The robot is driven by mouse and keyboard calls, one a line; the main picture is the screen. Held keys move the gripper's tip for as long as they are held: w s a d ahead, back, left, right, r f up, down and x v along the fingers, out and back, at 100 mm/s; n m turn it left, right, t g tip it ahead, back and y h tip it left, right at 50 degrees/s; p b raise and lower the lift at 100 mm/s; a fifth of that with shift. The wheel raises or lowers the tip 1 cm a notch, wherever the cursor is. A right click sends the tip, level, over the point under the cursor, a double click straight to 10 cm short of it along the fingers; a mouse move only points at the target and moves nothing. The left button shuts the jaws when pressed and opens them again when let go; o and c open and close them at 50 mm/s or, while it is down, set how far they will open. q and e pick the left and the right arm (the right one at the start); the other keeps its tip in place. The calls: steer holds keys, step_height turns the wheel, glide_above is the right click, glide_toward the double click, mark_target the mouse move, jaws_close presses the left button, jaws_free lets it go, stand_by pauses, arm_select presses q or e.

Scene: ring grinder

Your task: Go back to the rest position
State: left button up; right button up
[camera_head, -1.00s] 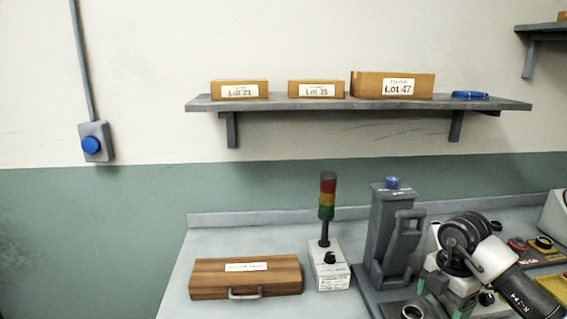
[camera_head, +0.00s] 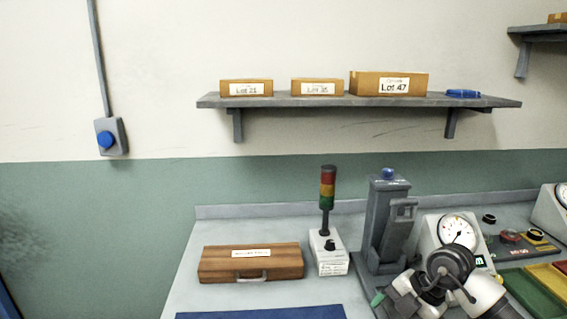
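My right arm comes in from the lower right, in front of the bench. My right gripper (camera_head: 392,299) is low in the picture, in front of the base of the grey press-like machine (camera_head: 384,225). A small green part shows at its tip, and I cannot tell whether the fingers are apart or closed. My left gripper is out of view.
On the bench (camera_head: 225,225) are a wooden case (camera_head: 225,266), a signal tower (camera_head: 327,190) and a gauge box (camera_head: 430,232). A blue mat (camera_head: 260,314) lies in front, and yellow and green trays (camera_head: 551,276) sit at right. A shelf (camera_head: 320,101) holds Lot boxes.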

steer(key=s+a+r+n+t+y, duration=0.1)
steer(key=s+a+r+y, duration=0.1)
steer(key=a+y, duration=0.35)
steer(key=s+a+r+n+t+y, duration=0.1)
steer(key=a+y, duration=0.3)
steer(key=a, duration=0.3)
step_height(320, 180, up, 6)
steer(key=s+m+t+y, duration=0.1)
steer(key=m+t+y, duration=0.4)
steer(key=t, duration=0.4)
steer(key=s+d+f+m+t+h, duration=0.2)
steer(key=d+f+m+h, duration=0.35)
steer(key=m+h, duration=0.45)
steer(key=s+d+f+m+t+h, duration=0.1)
steer(key=d+f+m+t+h, duration=0.25)
steer(key=d+m+h, duration=0.45)
steer(key=s+a+f+m+g+h, duration=0.1)
steer(key=s+f+g, duration=0.6)
steer(key=s, duration=0.3)
steer(key=s+a+f+m+g, duration=0.2)
steer(key=s+f+g, duration=0.55)
steer(key=s, duration=0.35)
step_height(320, 180, down, 25)
steer(key=g, duration=0.1)
steer(key=s+d+f+g, duration=0.1)
steer(key=s+d+f, duration=0.2)
steer(key=s+f, duration=1.3)
steer(key=shift+s+d+f+n, duration=0.15)
steer(key=shift+s+f+n, duration=0.1)
steer(key=shift+s+n, duration=0.15)
